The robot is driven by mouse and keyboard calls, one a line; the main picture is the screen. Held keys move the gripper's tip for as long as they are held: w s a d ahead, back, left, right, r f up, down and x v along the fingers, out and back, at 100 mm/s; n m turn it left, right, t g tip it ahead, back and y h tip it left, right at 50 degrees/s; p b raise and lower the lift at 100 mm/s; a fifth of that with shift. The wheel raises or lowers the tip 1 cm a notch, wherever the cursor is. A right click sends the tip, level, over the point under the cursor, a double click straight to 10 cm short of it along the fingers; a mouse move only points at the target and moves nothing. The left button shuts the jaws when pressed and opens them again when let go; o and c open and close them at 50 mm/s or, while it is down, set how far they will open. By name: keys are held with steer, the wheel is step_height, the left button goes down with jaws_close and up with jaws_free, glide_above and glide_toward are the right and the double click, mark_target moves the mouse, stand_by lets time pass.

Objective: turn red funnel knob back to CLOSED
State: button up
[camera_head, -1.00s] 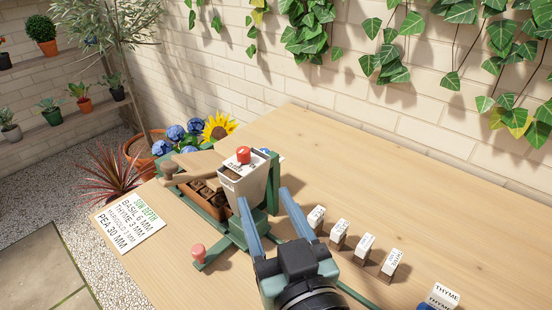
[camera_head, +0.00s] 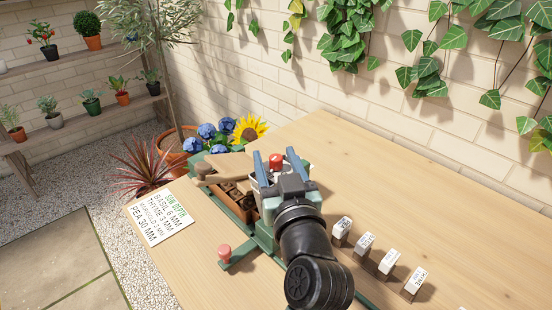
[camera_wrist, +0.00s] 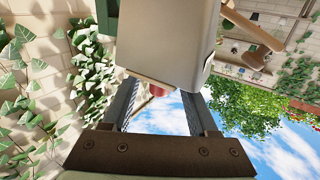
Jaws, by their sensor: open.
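The red knob (camera_head: 276,160) stands at the top of the pale funnel, and my gripper hides most of the funnel in the head view. My gripper (camera_head: 274,154) is open, with one blue finger on each side of the knob in that view. In the wrist view the pale funnel (camera_wrist: 170,42) fills the top middle. A small part of the red knob (camera_wrist: 157,90) shows at the funnel's edge, between the two fingers. I see no finger clearly touching the knob. The knob's markings cannot be read.
The funnel stands on a green frame with a brown seed tray (camera_head: 237,196) and a wooden paddle (camera_head: 222,165). A red-topped peg (camera_head: 224,252) is in front. Several seed labels (camera_head: 364,245) stand to the right. A depth card (camera_head: 160,216) lies at left.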

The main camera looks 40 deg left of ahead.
jaws_close()
steer(key=shift+p, duration=0.4)
steer(key=m+t+h+p, duration=0.2)
steer(key=p, duration=0.1)
steer(key=shift+r+p, duration=0.2)
steer(key=shift+p, duration=0.1)
steer(key=shift+f+m+t+h+p, duration=0.1)
steer(key=shift+m+t+h+p, duration=0.4)
steer(key=shift+p, duration=0.45)
steer(key=shift+f, duration=0.2)
